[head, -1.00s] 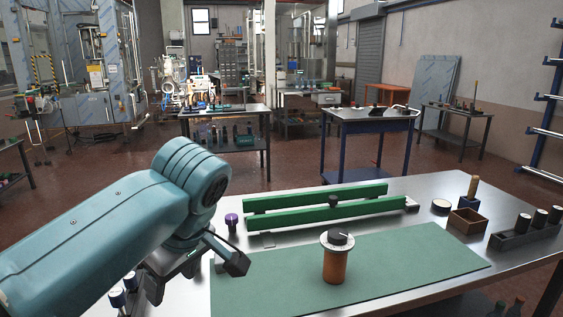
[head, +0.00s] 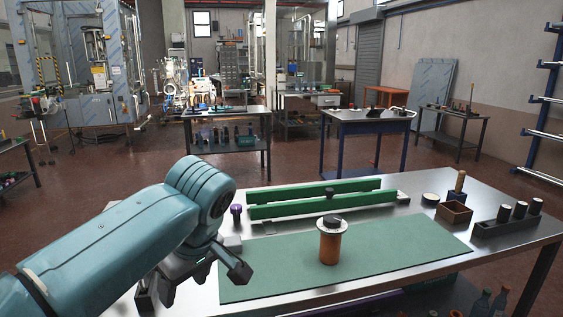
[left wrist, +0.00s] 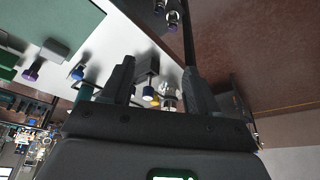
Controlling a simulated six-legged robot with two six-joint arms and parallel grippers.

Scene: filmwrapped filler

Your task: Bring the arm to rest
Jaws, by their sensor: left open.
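My left arm, teal, comes in from the left in the head view and bends down at its wrist. My left gripper (head: 195,283) is open and empty, with dark fingers, over the near left corner of the bench beside the green mat (head: 270,272). In the left wrist view its two fingers (left wrist: 156,62) stand apart with nothing gripped between them; small bench items show beyond. An orange-brown cylinder (head: 329,249) with a metal flange and black cap stands upright on the mat, to the right of the gripper and apart from it. My right gripper is not seen.
The steel bench (head: 410,220) carries a green double rail (head: 320,203), a purple-topped piece (head: 236,211), a wooden box (head: 454,213) and a dark rack (head: 507,226) of cylinders. Other tables and a blue-framed bench (head: 365,127) stand behind. Open floor lies between.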

